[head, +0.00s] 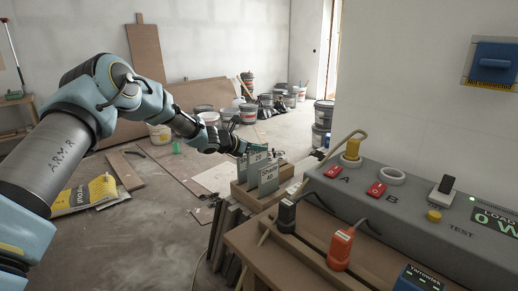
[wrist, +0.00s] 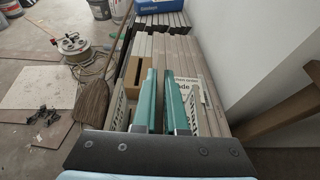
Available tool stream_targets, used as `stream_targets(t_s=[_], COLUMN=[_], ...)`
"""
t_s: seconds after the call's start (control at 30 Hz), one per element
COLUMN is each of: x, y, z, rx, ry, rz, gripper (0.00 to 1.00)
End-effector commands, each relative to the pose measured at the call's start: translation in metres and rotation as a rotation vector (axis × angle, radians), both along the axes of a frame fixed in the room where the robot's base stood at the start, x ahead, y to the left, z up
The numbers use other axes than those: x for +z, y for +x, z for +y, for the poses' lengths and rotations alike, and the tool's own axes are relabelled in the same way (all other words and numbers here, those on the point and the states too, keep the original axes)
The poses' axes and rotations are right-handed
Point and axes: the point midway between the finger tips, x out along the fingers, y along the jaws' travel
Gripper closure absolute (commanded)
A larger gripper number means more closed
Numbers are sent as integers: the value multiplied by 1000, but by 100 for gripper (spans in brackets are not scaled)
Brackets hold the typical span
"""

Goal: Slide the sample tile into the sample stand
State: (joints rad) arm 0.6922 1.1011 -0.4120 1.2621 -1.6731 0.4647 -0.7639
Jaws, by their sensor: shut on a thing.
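My gripper (head: 240,150) reaches in from the left, at the back of the tile stacks. A light wooden holder (head: 262,196), seemingly the sample stand, bears grey upright cards marked "20" (head: 257,158) and "Shade 40" (head: 268,177). Lettered cards stand on both sides of the fingers in the wrist view. I cannot tell whether the tile touches the stand.
Dark tiles (head: 226,240) stand on edge below the holder. A bench with a grey switch panel (head: 400,200), plugs and cables fills the right front. In the wrist view, a cable reel (wrist: 82,45) lies left and a wall rises right. Buckets stand behind.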

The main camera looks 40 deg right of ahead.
Motion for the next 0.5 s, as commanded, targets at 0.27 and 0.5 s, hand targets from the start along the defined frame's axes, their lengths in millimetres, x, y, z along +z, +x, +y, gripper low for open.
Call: stream_targets(t_s=[0.27, 0.5], x=[-5, -10], y=[0, 0], z=[0, 0], rx=[0, 0], ry=[-2, -2], rz=[0, 0], gripper=[100, 100])
